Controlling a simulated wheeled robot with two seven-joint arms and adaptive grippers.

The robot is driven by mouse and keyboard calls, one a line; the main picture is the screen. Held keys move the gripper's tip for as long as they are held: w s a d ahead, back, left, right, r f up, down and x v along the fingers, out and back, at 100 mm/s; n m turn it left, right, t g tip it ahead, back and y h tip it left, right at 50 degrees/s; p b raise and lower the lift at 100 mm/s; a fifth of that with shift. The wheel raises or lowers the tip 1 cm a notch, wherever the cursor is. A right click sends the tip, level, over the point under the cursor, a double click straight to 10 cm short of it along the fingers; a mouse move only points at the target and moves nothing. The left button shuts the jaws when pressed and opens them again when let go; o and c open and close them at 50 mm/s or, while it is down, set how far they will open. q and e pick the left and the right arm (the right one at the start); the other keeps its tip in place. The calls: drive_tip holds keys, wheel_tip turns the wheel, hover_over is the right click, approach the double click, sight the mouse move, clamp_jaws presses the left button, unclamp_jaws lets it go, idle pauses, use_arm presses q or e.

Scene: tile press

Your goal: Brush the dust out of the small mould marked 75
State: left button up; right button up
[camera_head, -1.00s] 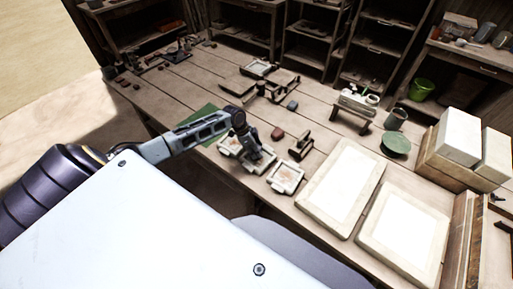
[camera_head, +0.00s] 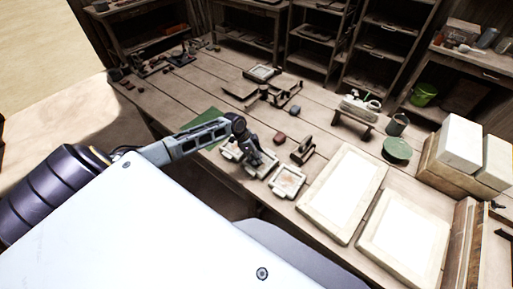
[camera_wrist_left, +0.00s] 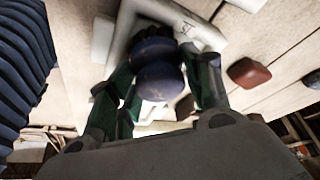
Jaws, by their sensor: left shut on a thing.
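My left gripper (camera_head: 256,160) is low over a small pale mould frame (camera_head: 232,153) near the table's front edge and hides part of it. In the left wrist view my left gripper (camera_wrist_left: 164,92) is shut on a dark blue, rounded handle (camera_wrist_left: 158,78), which looks like the brush's. A second small mould (camera_head: 287,181) with brownish dust lies to the right. My right gripper is not in view.
A dark wooden stand (camera_head: 303,150) and a reddish block (camera_head: 280,138) are close behind the moulds; the block also shows in the wrist view (camera_wrist_left: 249,73). Two large white-faced panels (camera_head: 343,190) (camera_head: 405,237) lie to the right. A green mat (camera_head: 207,114) lies under my arm.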

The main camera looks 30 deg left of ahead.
use_arm(q)
drive_tip(key=shift+d, duration=0.2)
drive_tip(key=shift+s+d+p, duration=0.1)
drive_tip(key=shift+d+p, duration=0.2)
drive_tip(key=shift+d+f, duration=0.15)
drive_tip(key=shift+d, duration=0.1)
drive_tip(key=shift+s, duration=0.1)
drive_tip(key=shift+d, duration=0.1)
drive_tip(key=shift+s+d+p, duration=0.2)
drive_tip(key=shift+d+p, duration=0.4)
drive_tip(key=shift+d, duration=0.05)
drive_tip(key=shift+w, duration=0.15)
idle(0.3)
drive_tip(key=shift+w+d+b, duration=0.15)
drive_tip(key=shift+w+b, duration=0.25)
drive_tip(key=shift+w, duration=0.3)
